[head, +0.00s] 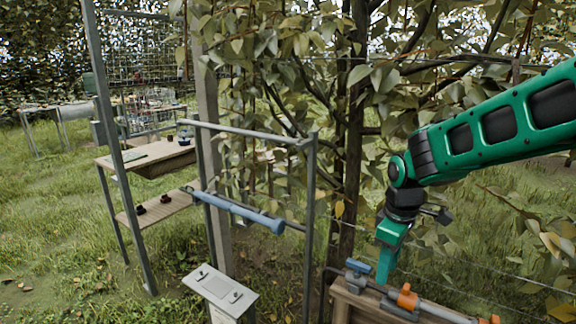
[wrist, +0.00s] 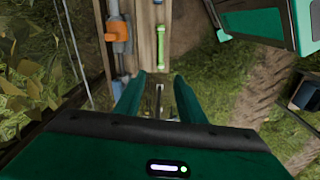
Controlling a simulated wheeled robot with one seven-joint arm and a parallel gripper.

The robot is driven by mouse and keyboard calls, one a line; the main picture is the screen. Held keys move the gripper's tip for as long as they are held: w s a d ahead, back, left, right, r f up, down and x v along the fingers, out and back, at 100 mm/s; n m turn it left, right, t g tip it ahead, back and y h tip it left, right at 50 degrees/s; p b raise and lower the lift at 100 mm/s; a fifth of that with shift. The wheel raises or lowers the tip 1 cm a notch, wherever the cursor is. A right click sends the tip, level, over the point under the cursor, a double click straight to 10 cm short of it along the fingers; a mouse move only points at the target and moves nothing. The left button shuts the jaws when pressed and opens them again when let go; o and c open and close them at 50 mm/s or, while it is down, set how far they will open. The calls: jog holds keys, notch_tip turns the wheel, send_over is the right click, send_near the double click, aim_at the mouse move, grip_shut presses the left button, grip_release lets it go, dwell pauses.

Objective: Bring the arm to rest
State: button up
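My gripper (head: 386,276) hangs from my green arm at the right of the head view, pointing down. It is just above or behind a wooden box (head: 343,306); I cannot tell whether it touches it. In the wrist view my gripper (wrist: 159,80) shows two green fingers spread apart. No object is visibly clasped between them. A wooden board and a thin dark rod show through the gap, seemingly beyond the fingers.
A grey metal frame with a blue-grey bar (head: 240,213) stands left of my gripper. A leafy tree (head: 352,110) rises behind. A wooden bench (head: 150,153) stands farther left on open grass.

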jog(key=s+d+r+m, duration=0.1)
jog(key=s+d+m, duration=0.7)
jog(key=s, duration=0.5)
jog(key=s+d+r+m, duration=0.2)
jog(key=s+d+m, duration=0.6)
jog(key=s, duration=0.5)
jog(key=shift+d+g, duration=0.3)
jog(key=shift+d, duration=0.2)
jog(key=shift+s, duration=0.1)
